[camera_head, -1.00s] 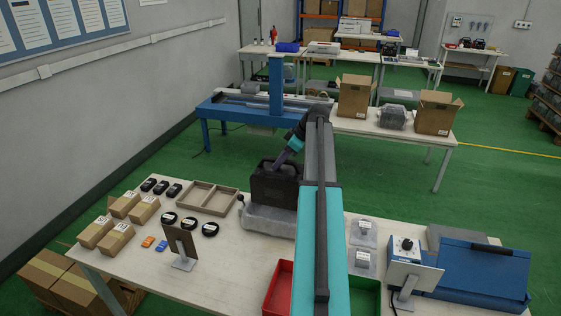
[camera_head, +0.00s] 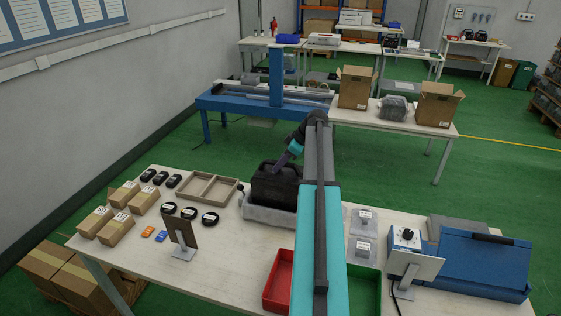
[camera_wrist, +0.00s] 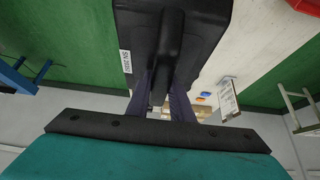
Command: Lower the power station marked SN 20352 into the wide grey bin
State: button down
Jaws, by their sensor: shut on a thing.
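The power station (camera_head: 274,188) is a black case with a handle. In the wrist view its dark body (camera_wrist: 200,25) fills the top middle, with a white label reading SN 20352, small and sideways, on its left edge. My gripper (camera_head: 286,161) is shut on the handle from above; the fingers also show in the wrist view (camera_wrist: 163,92).
Left of the bin is a divided tan tray (camera_head: 207,188). In front are black discs (camera_head: 189,212) and a tilted board on a stand (camera_head: 182,232). A red bin (camera_head: 279,281) and green bin (camera_head: 364,284) flank my arm. Clear stacked pieces (camera_head: 362,237) lie to the right.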

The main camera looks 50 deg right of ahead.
jog(key=shift+f+b, duration=1.65)
jog(key=shift+f, duration=1.2)
jog(key=c, duration=1.5)
grip_release()
jog(key=shift+s+f, duration=0.1)
jog(key=shift+f, duration=0.2)
jog(key=shift+r+p, duration=1.9)
jog(key=shift+r, duration=4.3)
notch_tip(320, 180, up, 10)
jog(key=p, duration=0.3)
send_over(283, 171)
jog(key=w, duration=0.1)
jog(key=shift+a, duration=0.4)
